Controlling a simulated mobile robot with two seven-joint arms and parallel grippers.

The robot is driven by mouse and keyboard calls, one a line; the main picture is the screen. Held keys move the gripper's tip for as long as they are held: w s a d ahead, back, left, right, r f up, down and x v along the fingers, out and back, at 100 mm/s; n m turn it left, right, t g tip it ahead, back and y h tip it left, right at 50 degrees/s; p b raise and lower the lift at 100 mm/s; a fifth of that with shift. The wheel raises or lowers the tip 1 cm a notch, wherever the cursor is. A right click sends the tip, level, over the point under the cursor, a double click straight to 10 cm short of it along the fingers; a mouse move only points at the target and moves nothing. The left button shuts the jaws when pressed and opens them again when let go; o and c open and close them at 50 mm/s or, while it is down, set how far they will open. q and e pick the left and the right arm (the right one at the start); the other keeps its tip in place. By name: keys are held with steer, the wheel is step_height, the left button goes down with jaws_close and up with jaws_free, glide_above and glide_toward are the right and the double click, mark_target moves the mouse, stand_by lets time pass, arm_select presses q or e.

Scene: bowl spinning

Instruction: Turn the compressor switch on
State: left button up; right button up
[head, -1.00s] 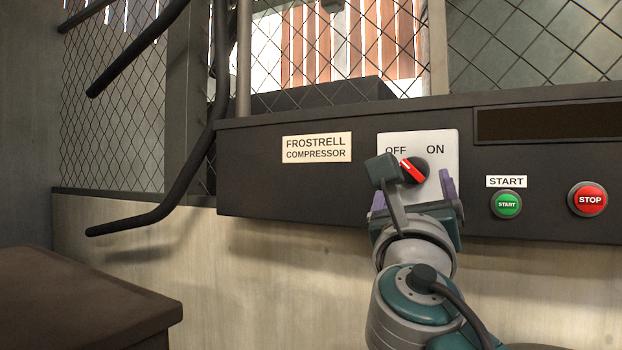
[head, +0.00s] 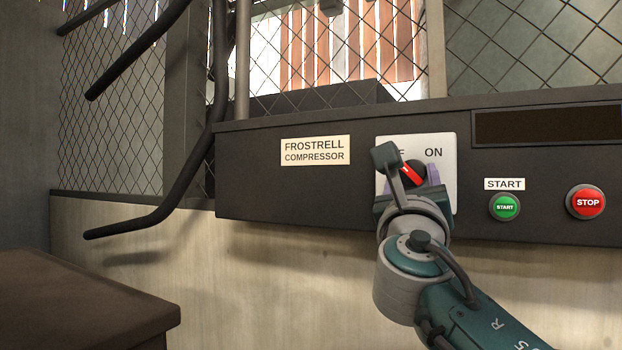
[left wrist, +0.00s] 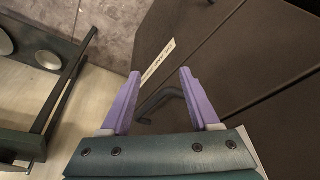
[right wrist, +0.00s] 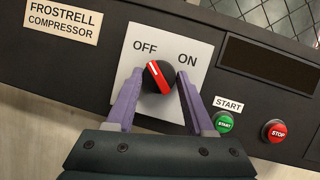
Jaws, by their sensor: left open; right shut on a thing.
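The compressor switch (head: 412,173) is a black round knob with a red bar on a white plate (right wrist: 185,48) marked OFF and ON. In the right wrist view the knob (right wrist: 158,77) has the white end of its bar toward OFF. My right gripper (right wrist: 159,82) is shut on the knob, one purple finger on each side. In the head view my right gripper (head: 417,172) partly covers the plate and the OFF label. My left gripper (left wrist: 160,75) is open and empty in the left wrist view, away from the switch.
A FROSTRELL COMPRESSOR label (head: 315,150) is left of the switch. A green START button (head: 505,207) and a red STOP button (head: 586,202) are to the right. Black bent bars (head: 165,200) stick out at left. A brown box-like top (head: 80,300) fills the lower left.

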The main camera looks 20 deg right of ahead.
jaws_close()
steer(key=shift+f+m+h+b, duration=0.2)
steer(key=shift+m+h+b, duration=0.1)
steer(key=shift+m+b, duration=0.4)
steer(key=m+g+h+b, duration=0.1)
steer(key=m+b, duration=0.2)
steer(key=m+g+h+b, duration=0.1)
steer(key=m+g+b, duration=0.1)
steer(key=m+b, duration=0.1)
steer(key=m+g+h+b, duration=0.1)
steer(key=m+g+b, duration=0.1)
steer(key=m, duration=0.3)
steer(key=shift+w+a+h+b, duration=0.2)
steer(key=shift+h+b, duration=0.2)
steer(key=shift+b, duration=0.45)
steer(key=m+g+b, duration=0.1)
steer(key=m+g, duration=0.1)
steer(key=m, duration=0.2)
steer(key=shift+w+r, duration=0.1)
steer(key=shift+r, duration=0.05)
steer(key=shift+a+r+m+g+h, duration=0.15)
steer(key=shift+m+g+h, duration=0.15)
steer(key=shift+m+g, duration=0.55)
steer(key=m+g, duration=0.1)
steer(key=m, duration=0.3)
steer(key=shift+r+m, duration=0.15)
steer(key=shift+m, duration=0.1)
steer(key=shift+w+m+g+y+p, duration=0.1)
steer(key=shift+m+g+y+p, duration=0.5)
steer(key=shift+m, duration=0.4)
